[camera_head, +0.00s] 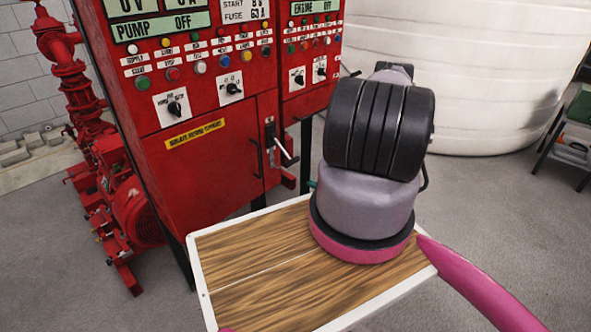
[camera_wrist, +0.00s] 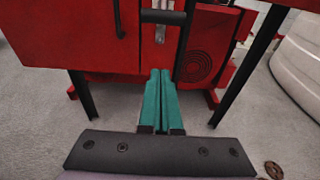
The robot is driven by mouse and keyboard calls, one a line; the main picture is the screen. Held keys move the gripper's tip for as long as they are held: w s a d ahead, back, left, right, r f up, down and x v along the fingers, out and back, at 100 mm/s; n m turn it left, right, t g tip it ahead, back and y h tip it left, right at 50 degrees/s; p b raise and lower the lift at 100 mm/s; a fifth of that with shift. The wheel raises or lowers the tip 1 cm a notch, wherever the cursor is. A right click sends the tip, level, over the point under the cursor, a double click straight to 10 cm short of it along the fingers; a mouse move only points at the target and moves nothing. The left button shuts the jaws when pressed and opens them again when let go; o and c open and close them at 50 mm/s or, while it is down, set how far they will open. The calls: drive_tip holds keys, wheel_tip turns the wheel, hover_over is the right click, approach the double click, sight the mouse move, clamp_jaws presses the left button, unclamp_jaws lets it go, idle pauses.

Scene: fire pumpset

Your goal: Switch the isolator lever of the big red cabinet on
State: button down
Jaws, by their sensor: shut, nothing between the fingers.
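The big red cabinet (camera_head: 205,150) stands left of centre in the head view; its lower front fills the top of the wrist view (camera_wrist: 75,35). Its isolator lever (camera_head: 283,148) sticks out from a metal plate on the right of the cabinet door. In the wrist view the lever's black grip (camera_wrist: 163,17) lies crosswise at the top edge, before the plate. My gripper's teal fingers (camera_wrist: 158,98) are shut and empty, pointing toward the cabinet below the lever, apart from it in the picture. In the head view my arm hides most of the gripper.
A second red cabinet (camera_head: 305,80) adjoins on the right, with a white tank (camera_head: 455,75) behind. Red pipework (camera_head: 75,95) stands at left. Black legs (camera_wrist: 242,75) flank the fingers in the wrist view. Grey floor (camera_wrist: 45,110) is open below the cabinet.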

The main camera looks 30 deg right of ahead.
sight(285, 152)
drive_tip(key=w+a+r, duration=0.2)
drive_tip(key=w+a, duration=0.1)
drive_tip(key=w, duration=0.5)
drive_tip(key=shift+w+r, duration=0.3)
drive_tip(key=shift+r, duration=0.05)
drive_tip(key=shift+r, duration=0.1)
idle(0.5)
drive_tip(key=shift+s+r+g, duration=0.3)
drive_tip(key=shift+r+g, duration=0.05)
drive_tip(key=shift+g, duration=0.05)
